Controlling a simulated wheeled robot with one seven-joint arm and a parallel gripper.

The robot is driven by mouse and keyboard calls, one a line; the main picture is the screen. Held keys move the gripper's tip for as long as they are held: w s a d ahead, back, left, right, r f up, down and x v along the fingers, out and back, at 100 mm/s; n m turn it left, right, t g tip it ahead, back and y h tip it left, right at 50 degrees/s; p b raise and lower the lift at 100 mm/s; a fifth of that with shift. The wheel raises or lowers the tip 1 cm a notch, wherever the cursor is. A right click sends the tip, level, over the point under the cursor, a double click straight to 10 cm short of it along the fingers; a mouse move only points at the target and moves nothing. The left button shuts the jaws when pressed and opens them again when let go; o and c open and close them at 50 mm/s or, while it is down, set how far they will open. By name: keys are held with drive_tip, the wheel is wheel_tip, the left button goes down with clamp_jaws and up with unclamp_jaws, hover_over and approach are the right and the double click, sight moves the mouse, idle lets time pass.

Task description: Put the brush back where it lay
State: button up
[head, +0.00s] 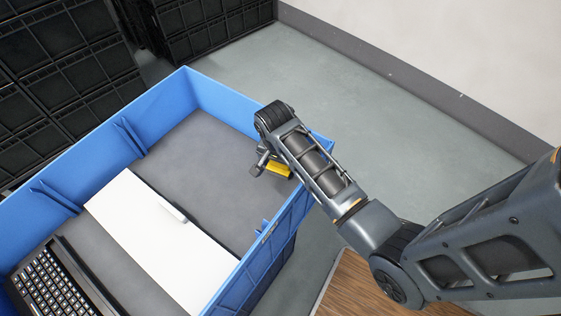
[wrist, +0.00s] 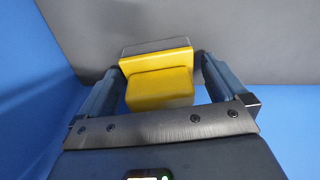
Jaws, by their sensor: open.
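A yellow block with a dark grey part, which I take to be the brush (head: 279,170), is inside the blue bin near its right wall. In the wrist view the brush (wrist: 160,84) sits between the two fingers of my gripper (wrist: 160,72). My gripper (head: 264,166) is open, with a finger on each side of the brush and a narrow gap at each side. The brush appears to rest on the bin's grey floor, but the contact is hard to see. My wrist hides part of it in the head view.
The blue bin (head: 108,143) also holds a white board (head: 150,240) with a small white piece (head: 173,212) at its edge, and a black keyboard (head: 50,284). The bin's grey floor (head: 195,150) is bare beyond the board. Black crates (head: 70,60) stand behind.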

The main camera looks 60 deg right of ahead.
sight(278, 169)
drive_tip(key=shift+r, duration=0.1)
wheel_tip(278, 169, up, 12)
drive_tip(key=a, duration=0.1)
drive_tip(key=shift+a, duration=0.4)
idle(0.5)
